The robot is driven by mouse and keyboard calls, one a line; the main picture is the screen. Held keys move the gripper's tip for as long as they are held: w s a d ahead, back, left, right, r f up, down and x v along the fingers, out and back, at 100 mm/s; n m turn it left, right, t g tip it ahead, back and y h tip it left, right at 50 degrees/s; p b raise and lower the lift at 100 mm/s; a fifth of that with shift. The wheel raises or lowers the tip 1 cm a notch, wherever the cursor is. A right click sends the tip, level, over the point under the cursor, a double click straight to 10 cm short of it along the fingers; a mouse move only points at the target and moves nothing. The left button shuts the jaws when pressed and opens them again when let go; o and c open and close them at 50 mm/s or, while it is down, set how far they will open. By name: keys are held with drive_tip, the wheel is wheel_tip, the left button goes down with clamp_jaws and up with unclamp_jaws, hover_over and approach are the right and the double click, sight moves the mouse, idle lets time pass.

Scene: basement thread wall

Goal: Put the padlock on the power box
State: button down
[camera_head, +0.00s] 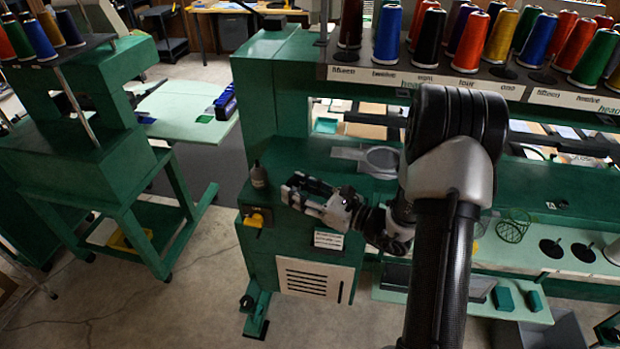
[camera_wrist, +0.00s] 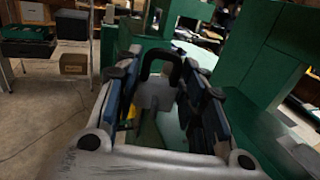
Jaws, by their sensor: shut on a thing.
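My gripper (camera_head: 302,187) is above the left end of a green machine, its fingers pointing left. In the wrist view, my gripper (camera_wrist: 160,88) is shut on a padlock (camera_wrist: 155,96) with a grey body and a dark, U-shaped shackle that points up. In the head view, the padlock is hard to make out among the fingers. Below the gripper, a green cabinet with a pale vented panel (camera_head: 315,280) and a yellow switch-like part (camera_head: 254,217) on its front looks like the power box. I cannot tell whether the padlock touches it.
A small dark bottle-shaped thing (camera_head: 258,177) stands just left of the gripper. A clear round-ended holder (camera_head: 380,161) lies behind it. Thread cones (camera_head: 470,40) line the rack above. A green wire basket (camera_head: 512,226) is at right. Open floor (camera_head: 190,290) lies at left.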

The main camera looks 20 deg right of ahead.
drive_tip(key=w+d+r+m+t+h+p, duration=0.1)
drive_tip(key=d+r+m+h+p, duration=0.2)
drive_tip(key=r, duration=0.4)
drive_tip(key=w+d+r+m+t+h+p, duration=0.1)
drive_tip(key=d+r+m+t+h, duration=0.1)
drive_tip(key=d+r+h, duration=0.35)
drive_tip(key=shift+y, duration=0.75)
drive_tip(key=f+b, duration=0.1)
drive_tip(key=f, duration=0.5)
drive_tip(key=f+b, duration=0.2)
drive_tip(key=f, duration=0.4)
drive_tip(key=f+b, duration=0.1)
drive_tip(key=f, duration=0.4)
drive_tip(key=shift+d+f+b, duration=0.25)
drive_tip(key=shift+f+b, duration=0.15)
drive_tip(key=shift+f, duration=0.2)
drive_tip(key=c, duration=1)
unclamp_jaws()
drive_tip(key=shift+c, duration=0.2)
drive_tip(key=shift+r, duration=0.1)
